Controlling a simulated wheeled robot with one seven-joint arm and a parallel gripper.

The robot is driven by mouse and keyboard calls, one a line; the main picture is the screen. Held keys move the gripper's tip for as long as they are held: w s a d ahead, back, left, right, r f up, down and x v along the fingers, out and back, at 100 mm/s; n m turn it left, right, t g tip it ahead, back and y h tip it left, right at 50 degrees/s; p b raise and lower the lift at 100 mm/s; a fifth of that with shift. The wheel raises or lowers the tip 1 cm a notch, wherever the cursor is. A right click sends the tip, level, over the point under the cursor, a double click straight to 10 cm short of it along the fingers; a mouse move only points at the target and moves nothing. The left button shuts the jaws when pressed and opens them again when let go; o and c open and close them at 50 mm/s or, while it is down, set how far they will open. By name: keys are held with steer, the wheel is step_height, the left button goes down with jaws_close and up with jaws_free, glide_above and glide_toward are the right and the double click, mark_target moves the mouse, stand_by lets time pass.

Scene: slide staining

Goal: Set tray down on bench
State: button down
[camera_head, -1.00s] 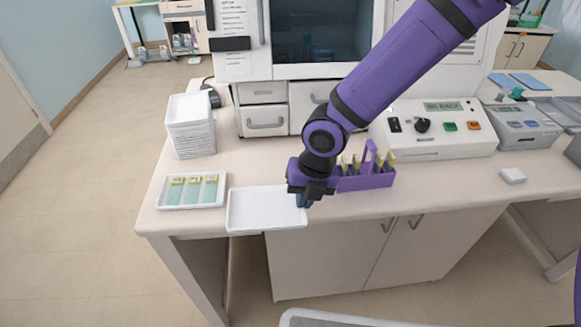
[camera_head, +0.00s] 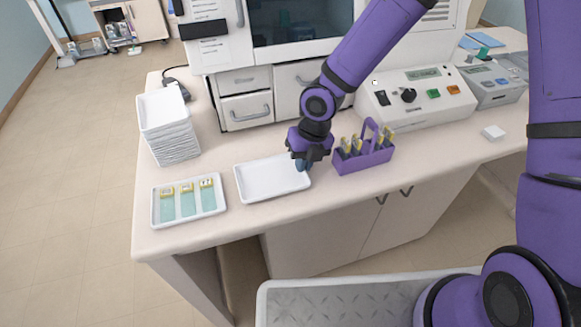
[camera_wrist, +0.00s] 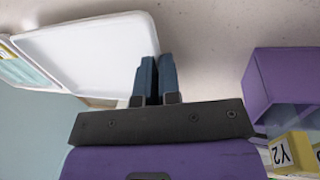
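An empty white tray (camera_head: 268,181) is over the bench top (camera_head: 340,188), near its front edge. It looks level; I cannot tell whether its whole underside touches the bench. My gripper (camera_head: 302,164) is at the tray's right end. In the wrist view, the blue fingers (camera_wrist: 157,80) are close together at the rim of the tray (camera_wrist: 95,50), one on each side, pinching it. The fingertips are partly hidden by the gripper body in the head view.
A tray with several slides (camera_head: 188,203) lies just left of the empty tray. A purple slide rack (camera_head: 362,158) stands close to its right. A stack of white trays (camera_head: 168,125) is behind left. A control box (camera_head: 415,97) stands behind right.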

steer(key=shift+f, duration=0.3)
steer(key=shift+f, duration=0.15)
steer(key=c, duration=1.3)
jaws_free()
steer(key=r, duration=0.4)
steer(key=d+r, duration=0.1)
steer(key=r, duration=0.3)
steer(key=d+r, duration=0.1)
steer(key=r, duration=0.3)
steer(key=shift+w+d, duration=0.15)
steer(key=shift+w, duration=0.15)
